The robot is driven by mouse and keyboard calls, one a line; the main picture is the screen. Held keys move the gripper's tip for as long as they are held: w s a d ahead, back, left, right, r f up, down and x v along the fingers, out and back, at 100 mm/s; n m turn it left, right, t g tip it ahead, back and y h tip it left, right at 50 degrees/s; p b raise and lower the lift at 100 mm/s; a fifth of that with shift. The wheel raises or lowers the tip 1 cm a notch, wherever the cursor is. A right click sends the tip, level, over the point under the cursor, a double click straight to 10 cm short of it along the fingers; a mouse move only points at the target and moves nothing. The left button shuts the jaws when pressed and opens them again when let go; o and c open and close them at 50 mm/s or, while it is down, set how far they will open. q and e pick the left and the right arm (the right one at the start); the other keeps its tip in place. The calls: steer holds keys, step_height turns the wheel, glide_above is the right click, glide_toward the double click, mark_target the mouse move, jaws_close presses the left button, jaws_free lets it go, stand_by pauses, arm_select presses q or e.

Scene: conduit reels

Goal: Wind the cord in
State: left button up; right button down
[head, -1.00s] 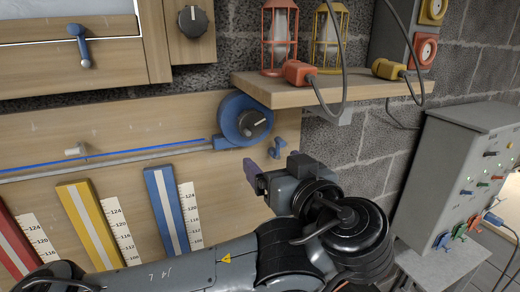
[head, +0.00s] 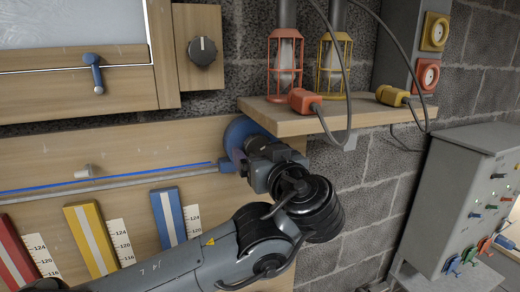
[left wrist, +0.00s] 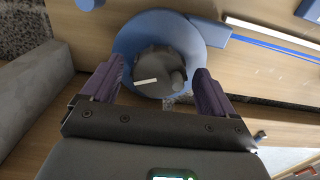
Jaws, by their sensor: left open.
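The blue cord reel (head: 236,133) is mounted on the wooden board under the right end, mostly hidden behind my left gripper in the head view. In the left wrist view the reel (left wrist: 127,38) shows its dark round knob (left wrist: 155,70) with a white mark and a small handle. My left gripper (left wrist: 160,85) is open, its two purple fingers on either side of the knob, with gaps visible. In the head view the left gripper (head: 250,148) is in front of the reel. The blue cord (head: 130,174) runs left from the reel along a grey rail. My right gripper is not seen.
A wooden shelf (head: 290,118) with a red lantern (head: 284,65), a yellow lantern (head: 333,60) and plugs juts out just above the reel. Red, yellow and blue bars (head: 168,215) stand below the cord. A grey switch box (head: 465,200) is at the right.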

arm_select(q)
steer(key=shift+w+a, duration=0.15)
steer(key=shift+w, duration=0.15)
steer(key=c, duration=1.1)
steer(key=shift+o, duration=0.2)
steer(key=m+b, duration=0.5)
steer(key=shift+f, duration=0.1)
steer(key=shift+m+b, duration=0.5)
steer(key=shift+m, duration=0.4)
steer(key=shift+s+r, duration=0.1)
steer(key=shift+r, duration=0.1)
